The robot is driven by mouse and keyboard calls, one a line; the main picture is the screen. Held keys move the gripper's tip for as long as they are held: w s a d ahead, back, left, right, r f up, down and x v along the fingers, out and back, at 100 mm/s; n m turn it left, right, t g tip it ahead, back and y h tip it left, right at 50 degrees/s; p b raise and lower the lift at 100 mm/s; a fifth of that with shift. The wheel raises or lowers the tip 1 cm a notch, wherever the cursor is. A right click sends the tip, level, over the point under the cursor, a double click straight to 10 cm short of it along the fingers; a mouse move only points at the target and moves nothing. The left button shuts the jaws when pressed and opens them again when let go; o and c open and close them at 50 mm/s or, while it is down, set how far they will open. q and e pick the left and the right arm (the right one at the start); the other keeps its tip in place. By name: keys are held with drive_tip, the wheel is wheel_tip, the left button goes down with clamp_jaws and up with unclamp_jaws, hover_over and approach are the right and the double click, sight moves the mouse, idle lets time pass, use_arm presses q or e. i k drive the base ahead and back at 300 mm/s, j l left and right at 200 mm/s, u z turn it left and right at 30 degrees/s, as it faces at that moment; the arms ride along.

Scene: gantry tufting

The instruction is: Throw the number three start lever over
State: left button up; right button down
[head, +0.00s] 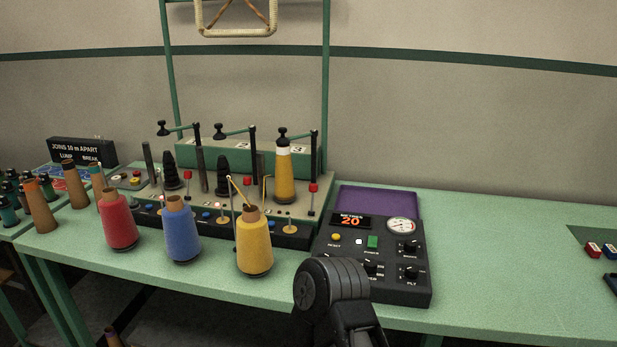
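The winding machine (290,205) stands on the green bench with several stations. A number 3 plate (298,149) is on its right end. The lever with a red knob (313,189) at the right end, beside the number three station, stands about upright. A yellow wound cone (284,175) with a white top sits at that station, under a black-knobbed arm. Another red-knobbed lever (188,176) stands further left. A dark arm link of mine rises at the bottom middle, in front of the control box. Neither gripper's fingers can be seen.
Red (118,222), blue (182,232) and yellow (254,246) yarn cones stand along the front. A black control box (385,262) reading 20 is right of the machine, with a purple panel (378,201) behind. The bench (490,260) is mostly clear further right.

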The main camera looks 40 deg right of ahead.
sight(314, 186)
drive_tip(key=z, duration=1.25)
drive_tip(key=k+j+z, duration=0.25)
drive_tip(key=z, duration=0.2)
drive_tip(key=k+j+z, duration=0.1)
drive_tip(key=k+z, duration=0.25)
drive_tip(key=z, duration=0.15)
